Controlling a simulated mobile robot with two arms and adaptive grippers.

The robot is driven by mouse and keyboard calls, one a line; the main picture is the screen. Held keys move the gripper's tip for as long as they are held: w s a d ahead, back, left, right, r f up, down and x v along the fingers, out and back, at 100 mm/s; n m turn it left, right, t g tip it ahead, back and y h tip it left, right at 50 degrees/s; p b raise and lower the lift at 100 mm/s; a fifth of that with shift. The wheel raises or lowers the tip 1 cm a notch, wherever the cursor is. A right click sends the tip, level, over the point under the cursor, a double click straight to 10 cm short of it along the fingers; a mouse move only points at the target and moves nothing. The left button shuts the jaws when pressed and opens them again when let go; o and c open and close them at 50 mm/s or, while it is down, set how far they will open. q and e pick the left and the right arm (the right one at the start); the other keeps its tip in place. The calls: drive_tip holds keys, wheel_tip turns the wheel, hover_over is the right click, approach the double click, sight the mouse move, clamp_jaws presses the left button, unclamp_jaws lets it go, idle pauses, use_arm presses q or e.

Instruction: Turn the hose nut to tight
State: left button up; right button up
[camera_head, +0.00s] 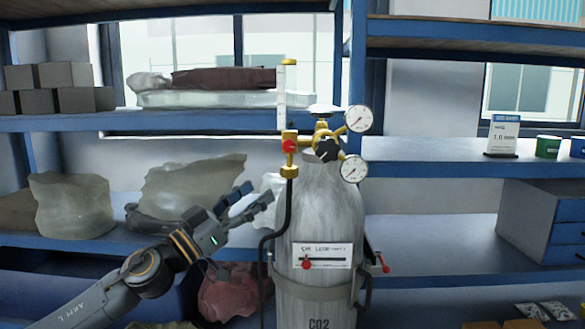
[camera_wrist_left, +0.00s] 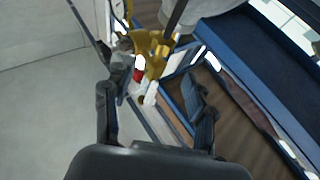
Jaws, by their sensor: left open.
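The hose nut (camera_head: 290,171) is a brass nut under the upright flow tube (camera_head: 282,95), at the top of a black hose (camera_head: 288,205). The hose hangs down beside the grey CO2 cylinder (camera_head: 320,225). My left gripper (camera_head: 260,193) is open and empty, to the left of and slightly below the nut, apart from it. In the left wrist view my open fingers (camera_wrist_left: 150,90) frame the brass regulator fittings (camera_wrist_left: 152,50) and a red part (camera_wrist_left: 138,76); I cannot tell the nut clearly there. The nut's tightness cannot be read. My right gripper is not in view.
Two round gauges (camera_head: 358,119) and a black knob (camera_head: 327,150) sit right of the nut. Plastic-wrapped bundles (camera_head: 190,190) lie on the shelf behind my left arm. A strap (camera_head: 318,290) surrounds the cylinder. A drawer unit (camera_head: 540,215) stands at right.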

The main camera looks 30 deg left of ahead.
sight(283, 173)
use_arm(q)
drive_tip(key=x, duration=0.3)
drive_tip(key=shift+w+a, duration=0.1)
drive_tip(key=shift+w, duration=0.05)
drive_tip(key=shift+p+x, duration=0.65)
drive_tip(key=shift+x, duration=0.35)
drive_tip(key=shift+p+x, duration=2.25)
drive_tip(key=shift+x, duration=0.55)
drive_tip(key=shift+f, duration=0.1)
drive_tip(key=c, duration=1.2)
drive_tip(key=shift+o, duration=0.2)
